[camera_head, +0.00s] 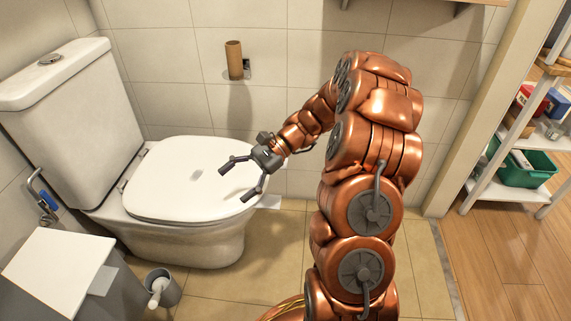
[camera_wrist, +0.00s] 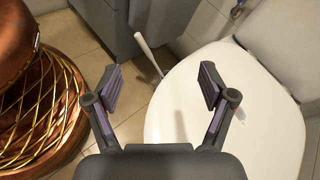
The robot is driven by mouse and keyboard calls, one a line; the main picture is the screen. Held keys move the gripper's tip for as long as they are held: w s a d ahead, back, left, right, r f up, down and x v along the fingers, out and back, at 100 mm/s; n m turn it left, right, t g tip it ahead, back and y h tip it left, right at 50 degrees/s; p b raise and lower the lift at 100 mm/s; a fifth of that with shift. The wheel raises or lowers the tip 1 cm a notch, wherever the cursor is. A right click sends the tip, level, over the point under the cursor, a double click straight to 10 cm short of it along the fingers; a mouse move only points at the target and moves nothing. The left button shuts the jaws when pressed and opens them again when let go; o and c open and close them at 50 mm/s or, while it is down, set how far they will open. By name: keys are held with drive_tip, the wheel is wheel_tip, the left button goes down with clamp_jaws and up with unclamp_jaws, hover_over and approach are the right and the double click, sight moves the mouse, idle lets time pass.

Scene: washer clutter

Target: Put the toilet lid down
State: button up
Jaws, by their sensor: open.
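The white toilet lid (camera_head: 180,180) lies flat, down over the bowl, in the head view. It also fills the right side of the wrist view (camera_wrist: 240,105). The toilet's tank (camera_head: 75,120) stands behind it at the left. My gripper (camera_head: 236,181) is open and empty at the lid's right part, with its fingers spread. It seems to be just above the lid; I cannot tell whether it touches. In the wrist view my two fingers (camera_wrist: 161,90) are apart with nothing between them.
A toilet brush in its holder (camera_head: 162,288) stands on the floor in front of the toilet. A grey cabinet with a white top (camera_head: 55,270) is at the lower left. A cardboard roll (camera_head: 234,60) hangs on the wall. Shelves with a green bin (camera_head: 525,165) are at the right.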

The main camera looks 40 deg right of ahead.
drive_tip(key=w+d+f+m+t+y, duration=0.1)
drive_tip(key=w+d+f+m+t, duration=0.2)
drive_tip(key=d, duration=0.4)
drive_tip(key=w+d+f+m+t, duration=0.3)
drive_tip(key=d, duration=0.4)
drive_tip(key=m+t+h, duration=0.1)
drive_tip(key=m+t, duration=0.5)
approach(286, 163)
drive_tip(key=x, duration=0.3)
drive_tip(key=shift+b+x, duration=1.5)
drive_tip(key=shift+x, duration=2.05)
drive_tip(key=shift+f, duration=0.1)
drive_tip(key=shift+c, duration=0.3)
clamp_jaws()
